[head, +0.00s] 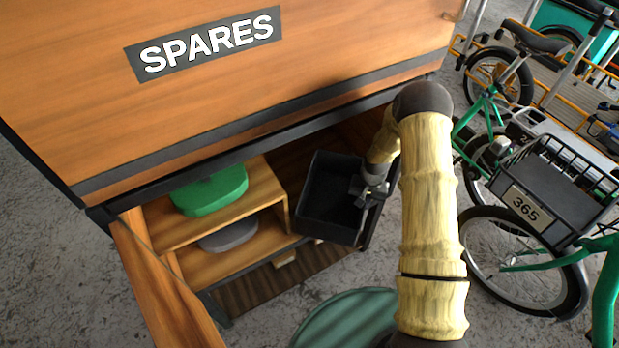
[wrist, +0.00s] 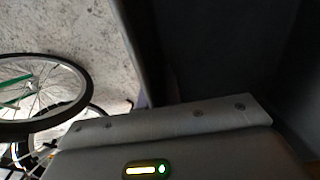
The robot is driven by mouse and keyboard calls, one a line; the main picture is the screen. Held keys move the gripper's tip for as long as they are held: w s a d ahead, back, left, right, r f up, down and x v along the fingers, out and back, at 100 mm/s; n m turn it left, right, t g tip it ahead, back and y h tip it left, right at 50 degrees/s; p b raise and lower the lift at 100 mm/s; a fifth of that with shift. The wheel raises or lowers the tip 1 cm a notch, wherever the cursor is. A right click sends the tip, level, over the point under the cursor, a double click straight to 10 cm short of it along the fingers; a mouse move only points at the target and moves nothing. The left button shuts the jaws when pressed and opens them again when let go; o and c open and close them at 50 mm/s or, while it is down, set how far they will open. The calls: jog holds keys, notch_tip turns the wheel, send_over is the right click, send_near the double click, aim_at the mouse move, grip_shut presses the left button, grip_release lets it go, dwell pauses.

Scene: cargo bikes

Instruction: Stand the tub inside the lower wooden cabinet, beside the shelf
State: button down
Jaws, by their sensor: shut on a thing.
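The black tub (head: 330,195) is in the open lower wooden cabinet (head: 305,150), just right of the shelf (head: 265,192). It looks roughly upright and open at the top, with its front near the cabinet's front edge. I cannot tell whether its bottom touches the cabinet floor. My gripper (head: 369,191) is shut on the tub's right wall. In the wrist view, a dark surface (wrist: 225,50), apparently the tub, fills the right side; the fingertips are not clear there.
A green bike seat (head: 210,192) lies on top of the shelf, and a grey seat (head: 230,235) lies underneath. The SPARES front (head: 290,60) overhangs the opening. An open wooden door (head: 165,290) stands at left. A bike with basket 365 (head: 550,190) stands close at right.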

aim_at(347, 195)
jog(key=w+a+m+b, duration=0.1)
jog(key=w+b, duration=0.1)
jog(key=b, duration=0.1)
jog(key=w+a+m+b, duration=0.1)
jog(key=w+a+b, duration=0.1)
jog(key=b, duration=0.2)
jog(key=w+a+r+m+b, duration=0.1)
jog(key=w+a+b, duration=0.1)
jog(key=b, duration=0.2)
jog(key=shift+w, duration=0.3)
jog(key=a+m+b, duration=0.1)
jog(key=b, duration=0.1)
jog(key=shift+w+a+r+b, duration=0.1)
jog(key=shift+w+r+b, duration=0.3)
jog(key=b, duration=0.2)
jog(key=a+r+m+b, duration=0.1)
jog(key=b, duration=0.1)
jog(key=shift+w+a+r, duration=0.2)
jog(key=shift+w+a, duration=0.05)
jog(key=shift+w, duration=0.1)
jog(key=a+r+m+b, duration=0.3)
jog(key=r+b, duration=0.2)
jog(key=b, duration=0.4)
jog(key=shift+s+m, duration=0.4)
jog(key=shift+f+b, duration=1.25)
jog(key=shift+f, duration=1.15)
